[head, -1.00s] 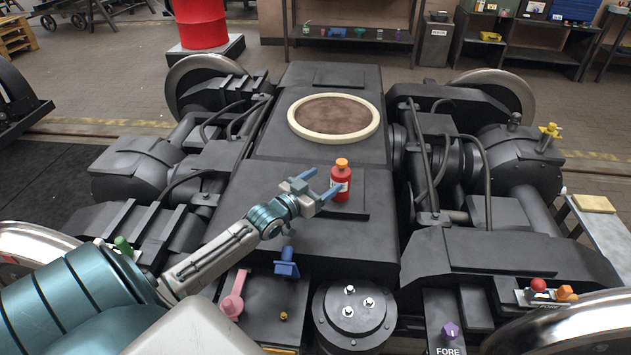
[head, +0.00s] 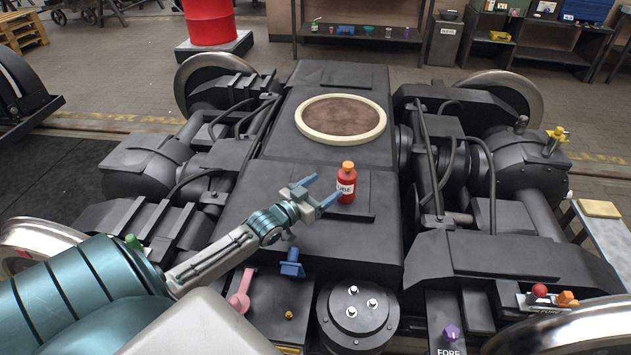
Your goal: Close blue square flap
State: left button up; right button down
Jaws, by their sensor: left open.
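A small blue piece (head: 291,265), which may be the blue flap, stands up from the dark box at the front of the bogie. It is too small to tell its exact shape or hinge. My left gripper (head: 325,190) is open and empty above the bogie's middle plate, behind and to the right of the blue piece. Its blue fingers point toward a red bottle (head: 347,186) with an orange cap, and one fingertip overlaps the bottle's left side in the picture. I cannot tell whether they touch. My right gripper does not show.
A pink lever (head: 240,291) stands left of the blue piece, with a small yellow knob (head: 289,314) in front. A round black cover (head: 357,312) with bolts is to the right. A purple knob (head: 452,332) and a red knob (head: 539,290) are at the front right.

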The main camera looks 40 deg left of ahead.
aim_at(291, 267)
jog(key=u, duration=1.4)
